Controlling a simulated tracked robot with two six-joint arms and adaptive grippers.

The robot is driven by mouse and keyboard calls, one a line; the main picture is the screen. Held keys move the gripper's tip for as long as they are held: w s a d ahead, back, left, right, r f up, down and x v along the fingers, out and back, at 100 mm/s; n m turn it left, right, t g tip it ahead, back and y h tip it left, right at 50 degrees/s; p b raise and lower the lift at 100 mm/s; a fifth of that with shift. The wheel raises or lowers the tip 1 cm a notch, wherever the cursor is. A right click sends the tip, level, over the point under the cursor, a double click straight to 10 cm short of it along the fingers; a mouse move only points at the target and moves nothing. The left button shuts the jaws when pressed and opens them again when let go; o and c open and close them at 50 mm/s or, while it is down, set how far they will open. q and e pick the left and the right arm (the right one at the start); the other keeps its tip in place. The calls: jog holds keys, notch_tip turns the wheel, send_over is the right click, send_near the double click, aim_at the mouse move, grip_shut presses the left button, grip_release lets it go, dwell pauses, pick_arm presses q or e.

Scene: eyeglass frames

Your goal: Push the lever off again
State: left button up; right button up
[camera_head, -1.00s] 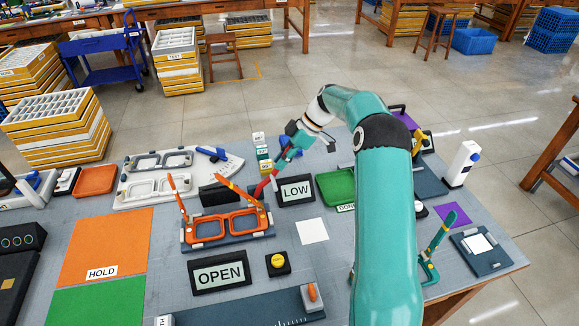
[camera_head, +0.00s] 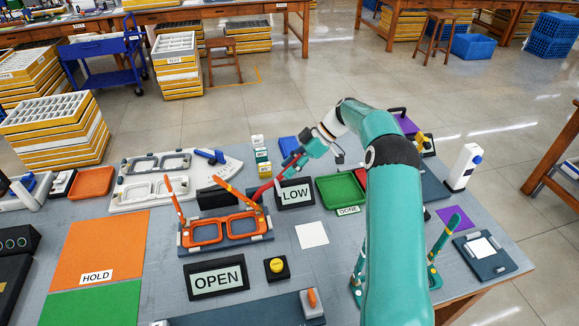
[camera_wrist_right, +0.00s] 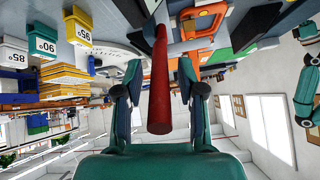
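A red bar (camera_head: 264,187), seemingly the lever, slants up to the right between the orange glasses (camera_head: 210,233) and the LOW sign (camera_head: 295,193). In the wrist view the red bar (camera_wrist_right: 160,92) runs between the two fingers of my right gripper (camera_wrist_right: 160,85). The fingers stand apart, with a visible gap on each side of the bar. In the head view my right gripper (camera_head: 291,163) is at the upper end of the bar. The lever's base is hard to make out near the dark block (camera_head: 215,198). My left gripper is not in view.
The OPEN sign (camera_head: 216,278) and a yellow button (camera_head: 276,266) stand in front of the orange glasses. A green tray (camera_head: 340,188) lies right of the LOW sign. My right arm covers part of the right side. A white square (camera_head: 312,235) lies on fairly clear table.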

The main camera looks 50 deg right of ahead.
jog(key=shift+r, duration=0.1)
jog(key=v, duration=0.7)
dwell(0.4)
jog(key=shift+r, duration=0.2)
